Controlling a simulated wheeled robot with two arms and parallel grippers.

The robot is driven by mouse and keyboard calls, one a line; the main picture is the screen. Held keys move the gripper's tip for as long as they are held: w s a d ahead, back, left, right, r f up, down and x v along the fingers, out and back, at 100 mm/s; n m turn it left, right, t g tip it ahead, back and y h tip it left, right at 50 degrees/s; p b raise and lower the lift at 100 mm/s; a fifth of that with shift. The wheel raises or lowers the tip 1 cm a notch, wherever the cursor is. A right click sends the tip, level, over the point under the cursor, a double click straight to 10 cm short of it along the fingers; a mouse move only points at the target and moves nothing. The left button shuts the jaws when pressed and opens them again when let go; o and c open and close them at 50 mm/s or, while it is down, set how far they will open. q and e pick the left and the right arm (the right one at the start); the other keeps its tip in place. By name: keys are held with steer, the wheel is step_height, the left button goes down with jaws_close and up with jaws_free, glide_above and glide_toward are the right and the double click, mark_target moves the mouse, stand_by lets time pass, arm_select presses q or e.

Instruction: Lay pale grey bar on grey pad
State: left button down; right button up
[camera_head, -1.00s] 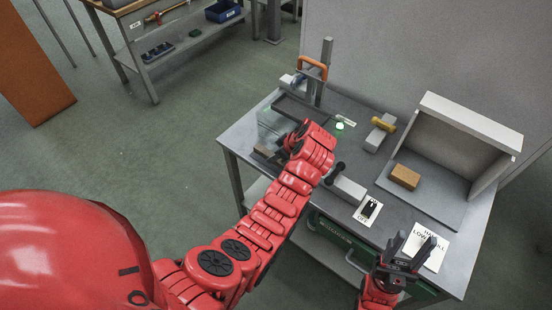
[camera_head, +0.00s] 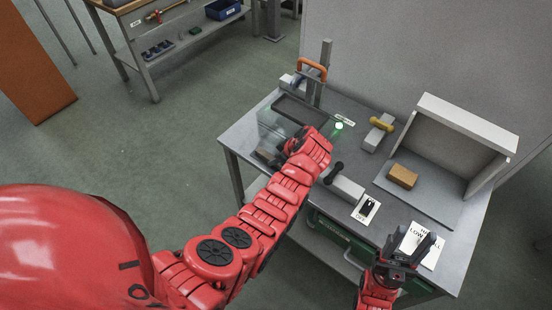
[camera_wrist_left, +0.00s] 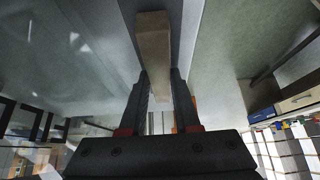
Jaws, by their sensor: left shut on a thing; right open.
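My left gripper (camera_head: 272,158) is at the left end of the workbench, partly hidden by its own wrist. In the left wrist view its two dark fingers (camera_wrist_left: 159,85) are shut on a bar (camera_wrist_left: 153,45), which looks pale grey-brown and sticks out beyond the fingertips. In the head view only a small brownish end of the bar (camera_head: 262,152) shows. A dark grey rectangular pad (camera_head: 297,110) lies behind the gripper; I cannot tell whether it is the task's pad. My right gripper (camera_head: 416,244) is open and empty at the bench's front right.
A clear panel (camera_head: 272,124) stands near the left gripper. An upright post (camera_head: 323,70) with an orange handle rises behind. A grey block with a black knob (camera_head: 345,188), a yellow-handled block (camera_head: 376,136), a switch (camera_head: 367,208) and an open box with a brown brick (camera_head: 402,177) occupy the bench.

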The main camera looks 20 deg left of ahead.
arm_select(q)
steer(key=shift+f, duration=0.2)
steer(key=c, duration=0.6)
jaws_free()
steer(key=shift+r, duration=0.1)
steer(key=shift+c, duration=0.2)
